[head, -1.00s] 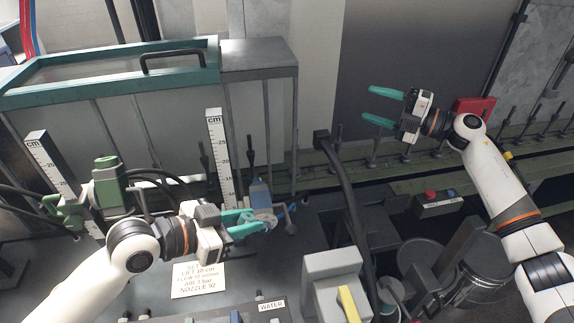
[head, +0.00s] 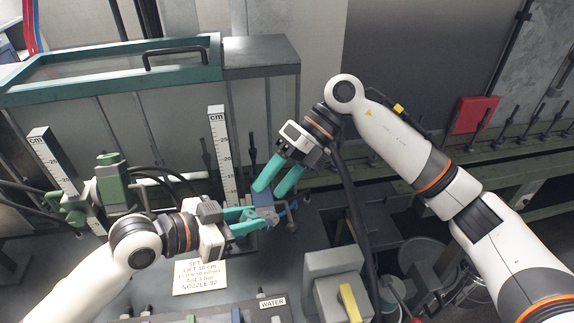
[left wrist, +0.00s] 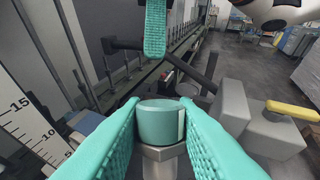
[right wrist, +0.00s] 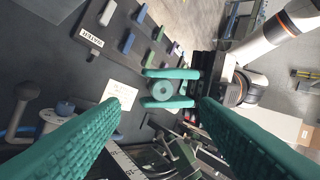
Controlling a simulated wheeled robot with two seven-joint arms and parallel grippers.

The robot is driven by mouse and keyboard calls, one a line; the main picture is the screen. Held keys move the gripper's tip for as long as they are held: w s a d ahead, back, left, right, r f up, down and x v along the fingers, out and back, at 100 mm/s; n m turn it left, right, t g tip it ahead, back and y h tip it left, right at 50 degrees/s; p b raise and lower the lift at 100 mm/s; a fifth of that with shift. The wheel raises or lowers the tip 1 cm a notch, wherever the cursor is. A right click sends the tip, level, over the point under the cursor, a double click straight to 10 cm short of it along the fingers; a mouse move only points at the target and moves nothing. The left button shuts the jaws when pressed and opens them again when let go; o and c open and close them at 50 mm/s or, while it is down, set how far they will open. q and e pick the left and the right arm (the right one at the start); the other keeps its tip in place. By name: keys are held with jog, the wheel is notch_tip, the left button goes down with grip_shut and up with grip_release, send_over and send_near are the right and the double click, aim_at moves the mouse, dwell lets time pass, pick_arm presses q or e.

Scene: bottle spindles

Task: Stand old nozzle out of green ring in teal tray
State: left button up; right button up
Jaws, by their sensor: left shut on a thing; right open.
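My left gripper (head: 258,219) is shut on a green ring (left wrist: 160,123), a short cylinder with a pale stripe. A grey metal piece (left wrist: 160,160) sits directly below it; I cannot tell whether this is the old nozzle. In the right wrist view the ring (right wrist: 161,90) shows from above, with a small round centre, between the left fingers. My right gripper (head: 270,193) is open and empty, pointing down just above the ring. One right finger (left wrist: 155,28) hangs into the left wrist view. I cannot make out a teal tray.
A white cm scale (head: 219,155) stands close behind my left gripper. A thick dark pipe (head: 350,220) rises to the right. A grey box with a yellow lever (head: 348,300) is in front. A teal-framed cabinet (head: 110,85) with a black handle stands at the back left.

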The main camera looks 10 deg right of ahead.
aim_at(251, 212)
jog(key=x, duration=0.8)
jog(key=shift+a, duration=0.15)
jog(key=shift+s, duration=0.1)
jog(key=c, duration=0.8)
jog(key=o, duration=0.8)
pick_arm(q)
jog(key=shift+s+a+m+g+h, duration=0.2)
jog(key=shift+a+m+g+h, duration=0.2)
jog(key=shift+a+m+g, duration=0.8)
jog(key=shift+s+a+m+g+h, duration=0.15)
jog(key=shift+a+m+g, duration=0.05)
jog(key=shift+m+g, duration=0.45)
jog(key=shift+s+a+m+g+h, duration=0.15)
jog(key=shift+m+g, duration=0.3)
jog(key=shift+g, duration=0.3)
pick_arm(e)
jog(key=v, duration=1.2)
